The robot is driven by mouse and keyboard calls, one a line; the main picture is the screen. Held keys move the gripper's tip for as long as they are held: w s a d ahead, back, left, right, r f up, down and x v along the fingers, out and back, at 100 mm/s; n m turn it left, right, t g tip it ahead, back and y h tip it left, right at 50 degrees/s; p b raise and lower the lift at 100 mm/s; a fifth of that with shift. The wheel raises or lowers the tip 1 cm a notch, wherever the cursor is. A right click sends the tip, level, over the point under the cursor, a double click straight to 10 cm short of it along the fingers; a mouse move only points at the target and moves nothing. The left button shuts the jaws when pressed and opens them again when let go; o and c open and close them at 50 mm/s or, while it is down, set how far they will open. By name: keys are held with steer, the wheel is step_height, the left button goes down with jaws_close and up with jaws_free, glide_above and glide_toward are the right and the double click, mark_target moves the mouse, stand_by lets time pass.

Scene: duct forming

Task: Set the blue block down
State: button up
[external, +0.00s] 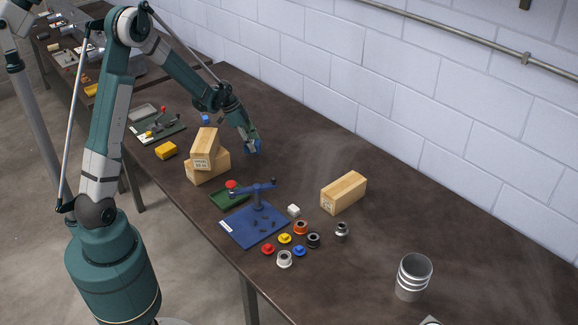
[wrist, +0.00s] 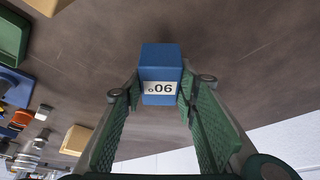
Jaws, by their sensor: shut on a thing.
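The blue block (wrist: 160,62) is in the wrist view, between the tips of my gripper's two green fingers, with a white label reading "06" facing the camera. My gripper (wrist: 158,95) is shut on it. In the external view my gripper (external: 250,143) points down over the dark table beyond the stacked wooden blocks, and the blue block (external: 252,148) shows at its tips. Whether the block touches the table cannot be told.
Two stacked wooden blocks (external: 204,148) stand left of my gripper. A blue fixture (external: 255,225), a green tray (external: 228,197), several small coloured parts and another wooden block (external: 343,192) lie nearer. The table (external: 300,130) right of my gripper is clear up to the wall.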

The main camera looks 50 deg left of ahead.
steer(key=shift+f, duration=1.85)
steer(key=shift+f+b, duration=0.15)
steer(key=shift+b, duration=0.15)
steer(key=o, duration=1.1)
steer(key=shift+c, duration=0.2)
steer(key=shift+r, duration=0.2)
steer(key=p+v, duration=0.1)
steer(key=v, duration=1.1)
steer(key=shift+d, duration=0.1)
